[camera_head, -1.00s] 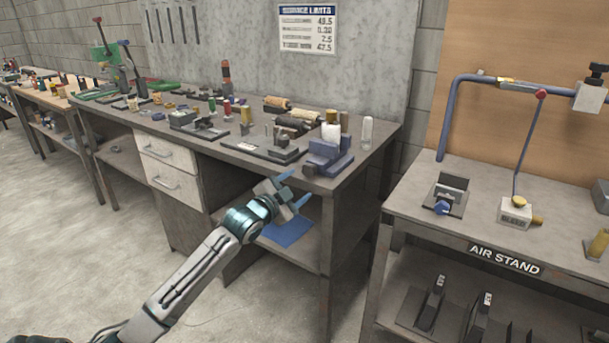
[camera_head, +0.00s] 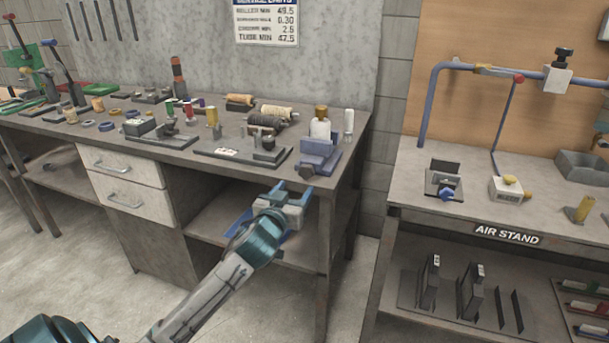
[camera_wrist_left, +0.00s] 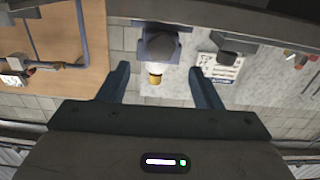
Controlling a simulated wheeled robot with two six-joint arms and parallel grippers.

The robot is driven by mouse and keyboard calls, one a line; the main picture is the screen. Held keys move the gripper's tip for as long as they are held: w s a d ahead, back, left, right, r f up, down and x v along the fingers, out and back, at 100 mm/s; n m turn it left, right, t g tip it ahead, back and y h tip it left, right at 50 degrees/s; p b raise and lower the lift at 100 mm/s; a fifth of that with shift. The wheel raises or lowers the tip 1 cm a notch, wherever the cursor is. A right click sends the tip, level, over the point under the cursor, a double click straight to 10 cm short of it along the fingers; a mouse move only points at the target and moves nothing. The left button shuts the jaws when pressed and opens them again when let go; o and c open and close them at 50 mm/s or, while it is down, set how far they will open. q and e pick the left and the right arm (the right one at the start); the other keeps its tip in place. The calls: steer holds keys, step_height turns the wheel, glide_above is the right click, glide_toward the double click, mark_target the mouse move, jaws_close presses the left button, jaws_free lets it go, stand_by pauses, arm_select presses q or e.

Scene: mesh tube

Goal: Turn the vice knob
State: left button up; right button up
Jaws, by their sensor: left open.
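A blue-purple vice (camera_head: 319,152) stands on the right front corner of the workbench. Its dark round knob (camera_head: 306,172) faces out over the front edge. In the left wrist view, which is upside down, the vice (camera_wrist_left: 144,38) and its dark knob (camera_wrist_left: 164,46) show at the top, between and beyond the fingers. My left gripper (camera_head: 292,190) is open and empty, just in front of and below the knob, apart from it. Its two blue-grey fingers also show in the left wrist view (camera_wrist_left: 160,85). My right gripper is out of view.
The workbench (camera_head: 185,158) holds several small parts and fixtures left of the vice. A white bottle with a gold cap (camera_head: 320,126) stands behind the vice. The air stand bench (camera_head: 420,212) is to the right, with a small blue-knobbed fixture (camera_head: 445,188). A floor gap separates the benches.

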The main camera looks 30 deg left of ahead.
mark_target(305, 174)
arm_select(q)
steer(key=x, duration=0.7)
steer(key=shift+w+a+p, duration=0.15)
steer(key=shift+w+p, duration=0.15)
steer(key=shift+p, duration=0.05)
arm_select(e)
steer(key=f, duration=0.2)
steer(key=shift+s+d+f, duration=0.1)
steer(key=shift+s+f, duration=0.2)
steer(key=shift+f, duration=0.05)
arm_select(q)
steer(key=c, duration=1)
steer(key=m+p, duration=0.4)
steer(key=shift+m, duration=0.4)
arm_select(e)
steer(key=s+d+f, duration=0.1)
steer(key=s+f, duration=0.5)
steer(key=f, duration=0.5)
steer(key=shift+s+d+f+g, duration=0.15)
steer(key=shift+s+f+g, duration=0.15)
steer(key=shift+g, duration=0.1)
arm_select(q)
steer(key=o, duration=1)
steer(key=shift+s, duration=0.15)
